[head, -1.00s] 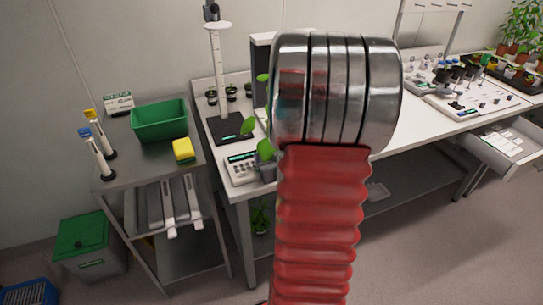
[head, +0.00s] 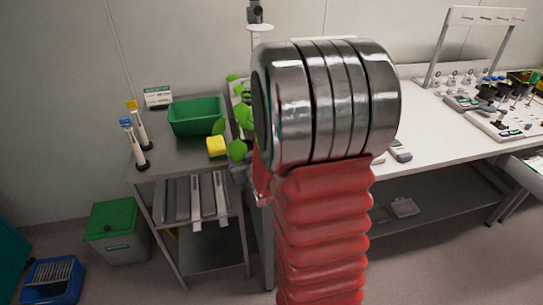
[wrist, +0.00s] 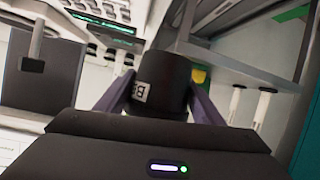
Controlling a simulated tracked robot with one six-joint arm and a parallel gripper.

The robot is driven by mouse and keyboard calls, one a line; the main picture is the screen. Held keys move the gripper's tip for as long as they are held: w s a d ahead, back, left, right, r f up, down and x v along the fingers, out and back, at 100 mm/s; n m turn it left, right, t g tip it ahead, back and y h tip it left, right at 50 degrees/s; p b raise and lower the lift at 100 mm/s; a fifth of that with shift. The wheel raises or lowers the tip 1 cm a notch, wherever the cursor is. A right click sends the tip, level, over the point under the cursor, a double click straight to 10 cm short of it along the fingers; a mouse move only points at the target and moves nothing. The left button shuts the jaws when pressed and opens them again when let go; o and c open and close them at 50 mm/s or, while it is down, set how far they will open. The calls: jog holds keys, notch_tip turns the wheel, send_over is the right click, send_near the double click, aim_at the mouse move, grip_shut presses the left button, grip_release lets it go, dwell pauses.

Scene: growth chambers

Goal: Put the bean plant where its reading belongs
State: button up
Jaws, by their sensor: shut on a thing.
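The bean plant shows in the head view as green leaves (head: 238,150) just left of my arm, in front of the gap between the steel cart and the white bench. The rest of it is hidden behind my arm there. In the wrist view, its black pot (wrist: 165,78) with a white label, on which a letter B can be read, sits between the purple fingers of my gripper (wrist: 160,92). My gripper is shut on the pot. The leaves are not clear in the wrist view. No reading can be made out in these frames.
The steel cart (head: 180,154) carries a green tub (head: 196,118), a yellow sponge (head: 217,148), a sign card (head: 158,97) and two stick-like tools on stands. The white bench (head: 440,130) extends right.

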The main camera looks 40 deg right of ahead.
jog(key=w+a+n+y, duration=0.2)
jog(key=w+a, duration=0.1)
jog(key=a, duration=1)
jog(key=w+a+r+n+t+y, duration=0.1)
jog(key=w+a+n+y, duration=0.1)
jog(key=a, duration=1.1)
jog(key=shift+w+a+r+n+y, duration=0.25)
jog(key=shift+w+y, duration=0.45)
jog(key=shift+w, duration=0.35)
jog(key=shift+d+f, duration=0.1)
jog(key=shift+d, duration=0.05)
